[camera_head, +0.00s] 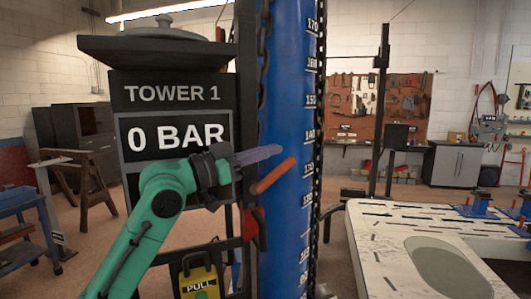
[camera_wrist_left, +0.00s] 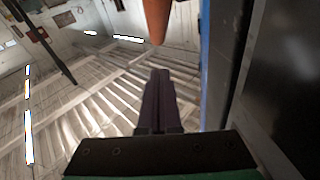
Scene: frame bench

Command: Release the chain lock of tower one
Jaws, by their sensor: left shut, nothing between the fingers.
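Tower one's blue column (camera_head: 285,110) stands upright in the head view, with a scale and dark chains (camera_head: 264,50) along it. An orange lever (camera_head: 274,176) slants up to the right in front of it. It also shows as an orange end (camera_wrist_left: 157,18) at the top of the left wrist view. My left gripper (camera_head: 279,150) is shut and empty, its fingers just above the lever and apart from it as far as I can tell. Its fingers (camera_wrist_left: 160,73) lie together in the wrist view. My right gripper is not in view.
The sign (camera_head: 172,94) reads TOWER 1 and 0 BAR. A red part (camera_head: 255,228) and a yellow PULL box (camera_head: 198,281) sit lower on the tower. A white frame bench (camera_head: 375,235) stands at the right. Open floor lies behind.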

